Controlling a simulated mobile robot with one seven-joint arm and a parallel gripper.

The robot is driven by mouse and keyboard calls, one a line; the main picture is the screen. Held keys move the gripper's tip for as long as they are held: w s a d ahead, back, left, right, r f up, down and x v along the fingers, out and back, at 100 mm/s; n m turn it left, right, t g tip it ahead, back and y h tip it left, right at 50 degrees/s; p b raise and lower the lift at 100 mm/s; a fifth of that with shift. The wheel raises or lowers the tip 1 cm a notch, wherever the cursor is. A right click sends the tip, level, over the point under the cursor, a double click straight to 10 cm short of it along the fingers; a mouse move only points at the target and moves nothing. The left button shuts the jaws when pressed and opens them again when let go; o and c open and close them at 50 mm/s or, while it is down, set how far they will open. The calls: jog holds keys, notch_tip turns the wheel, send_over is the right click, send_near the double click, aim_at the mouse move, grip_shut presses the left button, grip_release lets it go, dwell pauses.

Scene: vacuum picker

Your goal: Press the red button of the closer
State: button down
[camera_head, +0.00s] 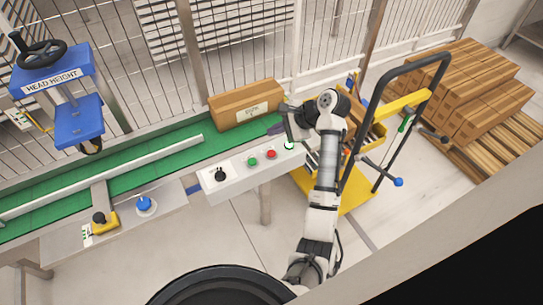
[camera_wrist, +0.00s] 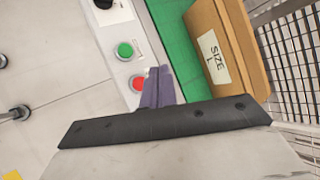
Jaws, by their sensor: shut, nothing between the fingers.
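The red button (camera_head: 271,154) is on top of the white control box (camera_head: 234,182) at the front of the conveyor. My gripper (camera_head: 273,130) is shut and empty. In the wrist view its purple-grey fingertips (camera_wrist: 158,71) lie just right of the red button, towards the conveyor. In the head view they appear above and beyond it. I see no clear contact.
A cardboard box (camera_head: 246,105) marked "SIZE" sits on the green conveyor (camera_head: 160,158) behind the control box. A yellow cart (camera_head: 355,201) stands at right, close to my arm. A blue "HEAD HEIGHT" machine (camera_head: 78,119) is at left. Wire fencing runs behind.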

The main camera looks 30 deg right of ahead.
jog(key=b, duration=0.6)
send_over(275, 154)
notch_tip(275, 154, down, 5)
jog(key=shift+f, duration=0.1)
jog(key=shift+f+p, duration=0.4)
jog(key=shift+f, duration=0.5)
jog(key=shift+f+p, duration=0.2)
jog(key=shift+p, duration=0.15)
dwell(0.6)
jog(key=shift+f, duration=0.2)
jog(key=shift+f, duration=0.35)
dwell(0.7)
jog(key=shift+r+p, duration=0.15)
jog(key=shift+p, duration=0.3)
jog(key=shift+r+p, duration=0.65)
jog(key=shift+p, duration=0.35)
